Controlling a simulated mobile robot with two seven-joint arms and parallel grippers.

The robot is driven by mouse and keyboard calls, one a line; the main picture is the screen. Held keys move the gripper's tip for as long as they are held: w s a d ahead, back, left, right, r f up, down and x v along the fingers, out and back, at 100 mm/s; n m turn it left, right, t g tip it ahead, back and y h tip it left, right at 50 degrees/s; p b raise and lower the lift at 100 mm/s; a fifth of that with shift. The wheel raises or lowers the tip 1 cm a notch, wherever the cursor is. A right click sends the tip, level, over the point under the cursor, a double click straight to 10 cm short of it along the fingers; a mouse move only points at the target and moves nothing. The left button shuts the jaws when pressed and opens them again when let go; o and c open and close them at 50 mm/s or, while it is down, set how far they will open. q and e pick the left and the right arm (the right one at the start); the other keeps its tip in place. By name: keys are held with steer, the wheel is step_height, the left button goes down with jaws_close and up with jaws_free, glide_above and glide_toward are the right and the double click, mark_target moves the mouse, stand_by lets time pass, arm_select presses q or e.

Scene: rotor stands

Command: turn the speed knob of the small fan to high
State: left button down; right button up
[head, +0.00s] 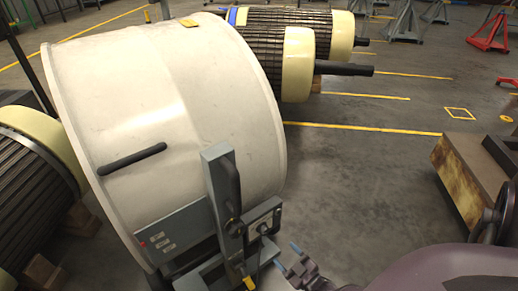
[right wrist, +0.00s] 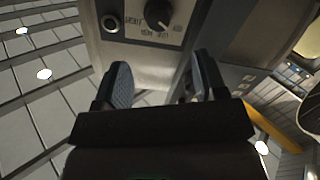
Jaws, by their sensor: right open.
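The fan (head: 190,95) is a large cream drum with a grey control box on its near side. Its speed knob (right wrist: 157,14) is a round black dial on a pale panel at the top of the right wrist view. The lettering around it appears upside down, and I cannot tell its setting. In the head view the small dark knob (head: 262,228) sits on the box's right end. My right gripper (head: 287,257) is open just right of and below the knob, apart from it. Its blue-grey fingers (right wrist: 163,80) are spread and empty. My left gripper is not in view.
A grey upright bracket (head: 222,190) stands beside the knob panel. A round metal fitting (right wrist: 110,24) is left of the knob. Ribbed rotors (head: 252,45) lie behind the fan. A wood-sided block (head: 458,185) stands at right. The floor between is clear.

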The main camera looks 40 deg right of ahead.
mark_target(266, 233)
steer(key=w, duration=0.3)
steer(key=w+b, duration=0.1)
steer(key=w, duration=0.2)
steer(key=w+d, duration=0.1)
steer(key=w, duration=0.2)
steer(key=shift+w+f+b, duration=0.2)
steer(key=shift+f+b, duration=0.1)
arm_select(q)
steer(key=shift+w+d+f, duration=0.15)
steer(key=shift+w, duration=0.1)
arm_select(e)
steer(key=shift+w+d+r, duration=0.1)
steer(key=shift+w, duration=0.75)
steer(key=c, duration=0.9)
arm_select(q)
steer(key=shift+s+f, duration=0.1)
